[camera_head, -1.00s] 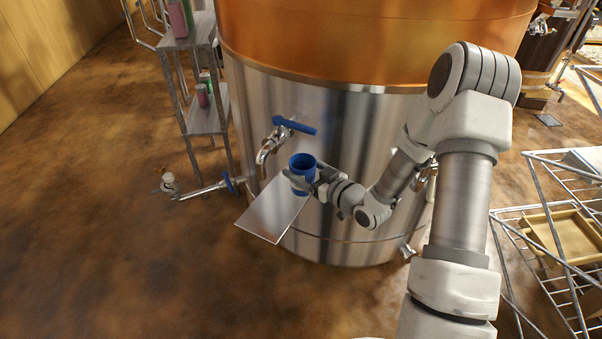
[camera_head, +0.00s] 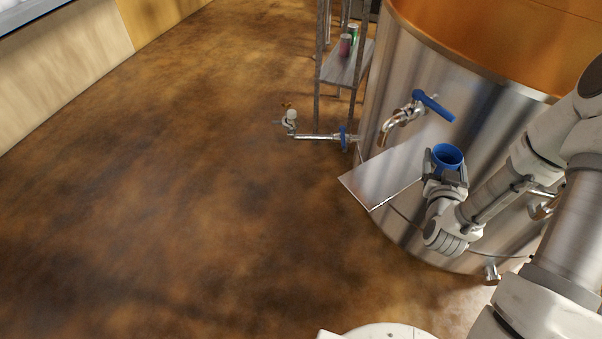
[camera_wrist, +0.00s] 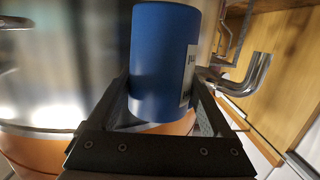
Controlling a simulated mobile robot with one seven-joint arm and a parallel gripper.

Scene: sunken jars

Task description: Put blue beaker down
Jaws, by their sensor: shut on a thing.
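The blue beaker (camera_head: 447,154) is a deep blue open-topped cup, upright in the head view. My gripper (camera_head: 446,168) is shut around its sides from the near side. In the wrist view the beaker (camera_wrist: 160,60) fills the space between the two dark fingers, and a white label with dark print shows on its right side. The beaker is in front of the steel tank (camera_head: 420,75), to the right of a tap. A flat metal shelf plate (camera_head: 375,178) juts out below and left of it. I cannot tell whether the beaker touches the plate.
A tap with a blue handle (camera_head: 433,106) sticks out of the tank above the plate. A low pipe with a valve (camera_head: 318,136) reaches left. A metal rack (camera_head: 345,65) with jars stands behind. The brown floor to the left is clear.

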